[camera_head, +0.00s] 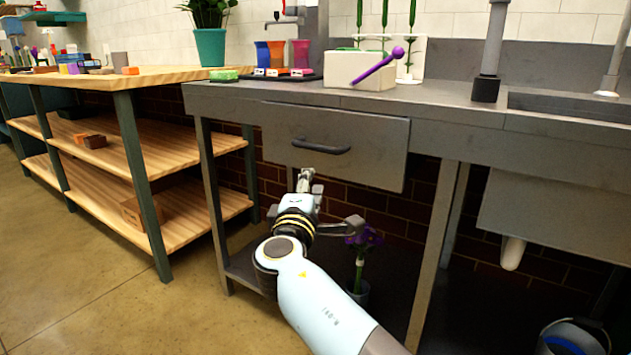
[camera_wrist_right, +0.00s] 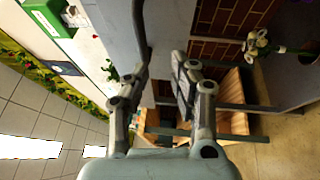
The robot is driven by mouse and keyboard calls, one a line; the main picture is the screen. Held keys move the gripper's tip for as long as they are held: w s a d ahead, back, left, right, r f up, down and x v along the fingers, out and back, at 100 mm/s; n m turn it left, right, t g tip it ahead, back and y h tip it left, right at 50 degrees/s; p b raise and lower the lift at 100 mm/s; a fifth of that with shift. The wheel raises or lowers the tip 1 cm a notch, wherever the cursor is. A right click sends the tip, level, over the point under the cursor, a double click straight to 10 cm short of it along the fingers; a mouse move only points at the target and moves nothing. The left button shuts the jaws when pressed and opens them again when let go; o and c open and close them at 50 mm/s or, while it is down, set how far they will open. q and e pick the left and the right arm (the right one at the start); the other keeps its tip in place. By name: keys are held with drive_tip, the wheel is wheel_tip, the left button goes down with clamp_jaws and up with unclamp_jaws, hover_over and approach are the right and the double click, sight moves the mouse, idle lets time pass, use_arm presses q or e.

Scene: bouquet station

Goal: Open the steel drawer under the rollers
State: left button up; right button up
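The steel drawer (camera_head: 375,148) is under the grey steel bench top in the head view, and its front looks closed. Its dark bar handle (camera_head: 322,149) runs across the front. My right gripper (camera_head: 328,200) is below and in front of the handle, with its fingers spread and nothing between them in that view. In the right wrist view the open gripper (camera_wrist_right: 157,78) has the handle (camera_wrist_right: 140,38) just ahead, nearer the left finger; contact cannot be told. My left gripper is not in view. No rollers can be clearly made out.
On the steel bench stand a white block (camera_head: 352,72) with a purple ball-ended stick and coloured cups (camera_head: 300,54). A wooden shelf table (camera_head: 120,78) is at left. A bench leg (camera_head: 436,240) and a purple potted flower (camera_head: 361,255) are near my right arm.

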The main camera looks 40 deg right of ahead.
sight(318, 150)
drive_tip(key=shift+h, duration=0.4)
drive_tip(key=x, duration=0.3)
drive_tip(key=r+x, duration=0.1)
drive_tip(key=x, duration=0.3)
drive_tip(key=r+x, duration=0.1)
drive_tip(key=x, duration=0.2)
drive_tip(key=shift+r+b, duration=0.15)
drive_tip(key=shift+b, duration=0.15)
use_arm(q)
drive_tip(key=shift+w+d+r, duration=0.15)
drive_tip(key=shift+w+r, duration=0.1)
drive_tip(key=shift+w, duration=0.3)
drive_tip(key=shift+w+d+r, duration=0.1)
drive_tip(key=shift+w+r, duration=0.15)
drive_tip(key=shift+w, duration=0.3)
use_arm(e)
drive_tip(key=shift+w+d+r, duration=0.1)
drive_tip(key=shift+w+d, duration=0.2)
drive_tip(key=shift+c, duration=0.2)
drive_tip(key=c, duration=0.5)
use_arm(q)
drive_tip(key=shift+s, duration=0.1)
use_arm(e)
clamp_jaws()
